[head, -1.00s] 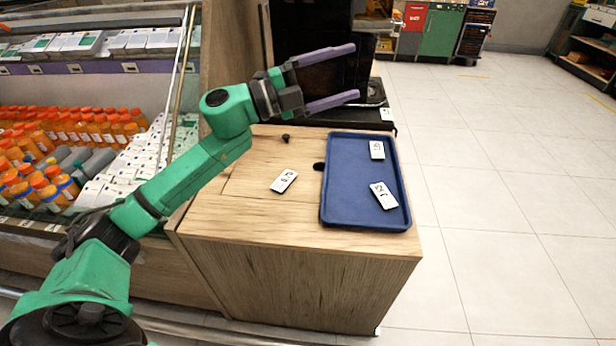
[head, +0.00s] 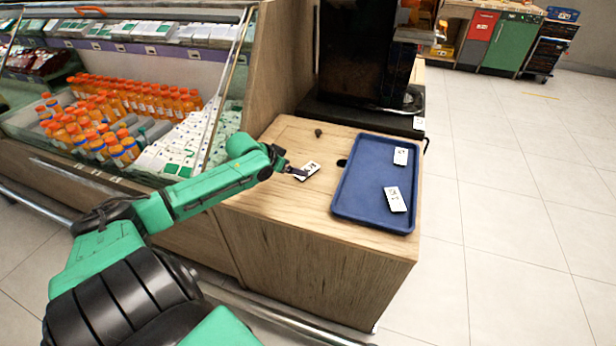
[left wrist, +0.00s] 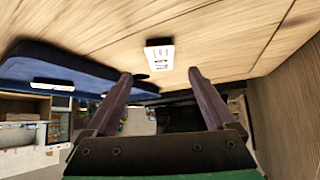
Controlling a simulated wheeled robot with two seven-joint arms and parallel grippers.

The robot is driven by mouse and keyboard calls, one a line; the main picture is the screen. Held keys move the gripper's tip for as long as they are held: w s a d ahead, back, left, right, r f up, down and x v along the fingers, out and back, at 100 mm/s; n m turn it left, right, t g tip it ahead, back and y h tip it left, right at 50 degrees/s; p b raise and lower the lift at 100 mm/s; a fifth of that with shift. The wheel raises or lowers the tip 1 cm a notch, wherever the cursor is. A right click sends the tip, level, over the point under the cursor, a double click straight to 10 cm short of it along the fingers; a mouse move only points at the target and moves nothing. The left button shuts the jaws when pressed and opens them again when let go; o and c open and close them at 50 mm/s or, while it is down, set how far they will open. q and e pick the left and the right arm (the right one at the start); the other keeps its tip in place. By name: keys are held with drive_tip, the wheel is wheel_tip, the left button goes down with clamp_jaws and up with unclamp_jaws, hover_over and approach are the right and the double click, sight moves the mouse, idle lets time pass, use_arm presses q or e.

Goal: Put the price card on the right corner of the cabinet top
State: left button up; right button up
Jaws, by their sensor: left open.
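A white price card (head: 308,171) with dark print lies flat on the wooden cabinet top (head: 278,208), left of a blue tray. Two more white cards, one at the back (head: 401,156) and one nearer (head: 395,199), lie in the tray. My left gripper (head: 294,172) is low at the left side of the loose card. In the left wrist view the open purple fingers (left wrist: 159,77) are empty, and the loose card (left wrist: 160,55) shows just beyond the fingertips, roughly centred between them. Whether they touch it cannot be told. My right gripper is not in view.
The blue tray (head: 350,207) covers the cabinet top's right part. A small dark knob (head: 318,132) and a black machine (head: 365,55) stand behind. A glass-fronted display with orange bottles (head: 125,100) is at the left. Bare wood lies in front of the card.

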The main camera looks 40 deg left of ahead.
sight(312, 168)
use_arm(q)
drive_tip(key=b+x, duration=0.1)
drive_tip(key=x, duration=0.6)
drive_tip(key=shift+w+r, duration=0.1)
drive_tip(key=shift+w, duration=0.05)
drive_tip(key=shift+r, duration=0.1)
clamp_jaws()
